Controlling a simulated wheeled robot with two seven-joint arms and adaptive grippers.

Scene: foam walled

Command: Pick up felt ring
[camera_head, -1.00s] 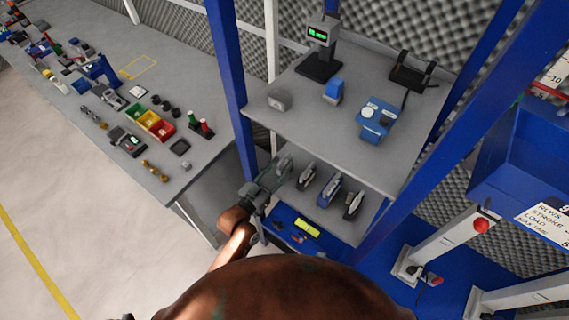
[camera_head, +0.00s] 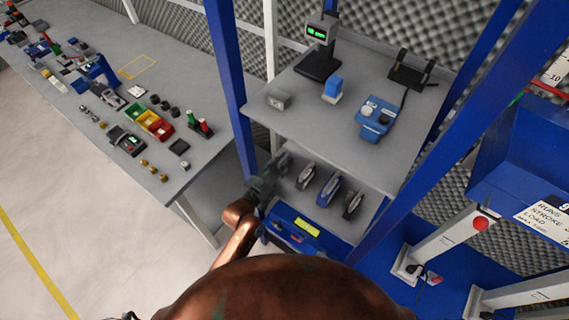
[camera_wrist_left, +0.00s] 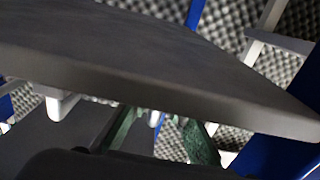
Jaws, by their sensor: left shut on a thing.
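My left gripper (camera_head: 282,163) is at the left end of the lower shelf (camera_head: 290,198), under the left edge of the upper shelf. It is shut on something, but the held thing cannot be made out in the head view. In the left wrist view two green fingers (camera_wrist_left: 165,135) show apart below a broad dark grey slab, and the slab hides what is between them. I cannot pick out the felt ring for certain in either view. My right gripper is not in view.
Three upright rounded items (camera_head: 328,188) stand on the lower shelf, right of the gripper. A blue case (camera_head: 290,232) lies in front below. The upper shelf (camera_head: 300,112) overhangs the gripper. A blue post (camera_head: 232,90) stands at left, near a long workbench (camera_head: 185,110).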

